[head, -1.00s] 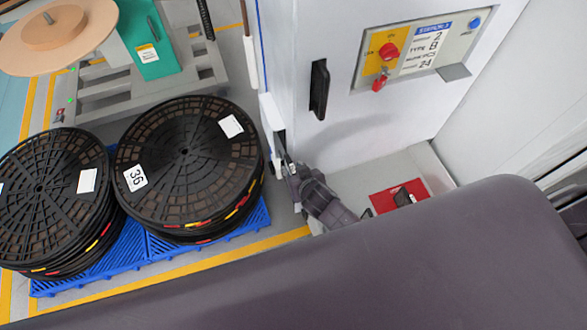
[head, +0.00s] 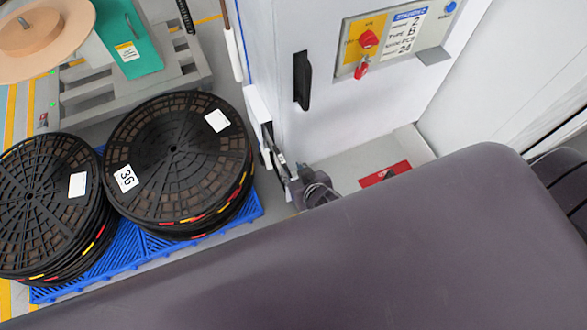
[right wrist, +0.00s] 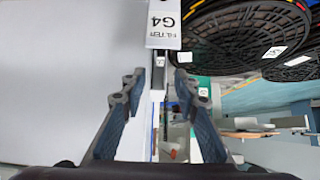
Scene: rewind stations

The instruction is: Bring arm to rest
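My right gripper (head: 275,155) is beside the lower left edge of the white cabinet (head: 350,110), to the right of the larger reel stack. In the right wrist view its two fingers (right wrist: 157,88) are apart with nothing held between them. I cannot tell whether a finger touches the cabinet. A large dark part of my own body covers the bottom of the head view and hides much of the right arm. My left gripper is not in view.
Stacks of black reels (head: 180,160) stand on blue pallets (head: 125,250) at left. A teal and grey machine (head: 130,45) is behind them. The cabinet bears a control panel (head: 395,40) and a black handle (head: 302,80). A red mat (head: 384,174) lies at its foot.

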